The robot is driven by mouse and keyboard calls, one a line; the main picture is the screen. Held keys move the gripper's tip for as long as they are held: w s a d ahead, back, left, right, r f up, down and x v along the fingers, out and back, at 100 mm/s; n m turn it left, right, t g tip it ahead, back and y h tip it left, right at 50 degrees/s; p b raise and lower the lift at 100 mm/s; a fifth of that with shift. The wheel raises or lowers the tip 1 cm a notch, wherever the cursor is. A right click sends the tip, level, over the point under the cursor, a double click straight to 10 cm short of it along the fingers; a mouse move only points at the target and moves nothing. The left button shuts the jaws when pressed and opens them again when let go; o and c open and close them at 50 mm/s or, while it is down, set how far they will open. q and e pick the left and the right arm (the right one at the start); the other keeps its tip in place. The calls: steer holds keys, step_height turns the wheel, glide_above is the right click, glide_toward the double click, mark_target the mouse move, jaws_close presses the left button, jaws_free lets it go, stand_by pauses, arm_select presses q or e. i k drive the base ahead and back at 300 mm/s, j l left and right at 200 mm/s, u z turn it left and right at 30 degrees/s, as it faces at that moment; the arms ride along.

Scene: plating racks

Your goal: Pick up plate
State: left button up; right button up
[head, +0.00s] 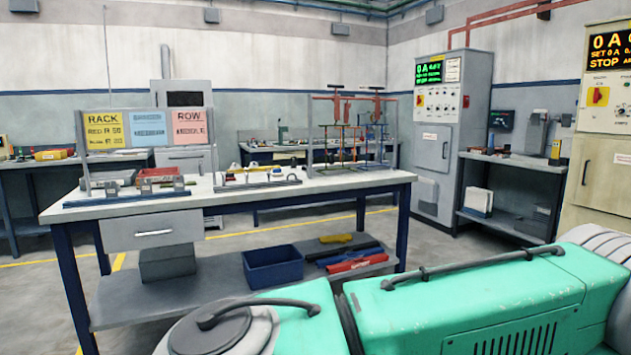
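No plate can be made out for certain in the head view. The workbench (345,181) stands ahead, with small grey and red parts along its top, too small to identify. A long dark bar with small blocks (128,198) lies at its front left. A light tray of small metal pieces (257,182) lies near the middle. Two thin racks, one with a red top (328,99) and green uprights, the other darker (376,130), stand at the right end. Neither of my grippers is in view.
Signs marked RACK (103,130) and ROW (189,127) stand at the bench's back left. A blue bin (273,268) sits on its lower shelf. A grey control cabinet (451,140) stands behind right. A teal housing with black handles fills the foreground; I cannot tell whether it is mine.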

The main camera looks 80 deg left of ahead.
mark_target(179, 185)
steer(key=u, duration=2.15)
steer(key=i+u, duration=0.1)
steer(key=u, duration=0.4)
steer(key=i+u, duration=0.1)
steer(key=u, duration=0.35)
steer(key=i+u, duration=0.1)
steer(key=u, duration=0.85)
steer(key=i+l, duration=1.1)
steer(key=l, duration=0.2)
steer(key=i+l+u, duration=0.1)
steer(key=i+l, duration=0.45)
steer(key=k+l, duration=0.05)
steer(key=l, duration=0.05)
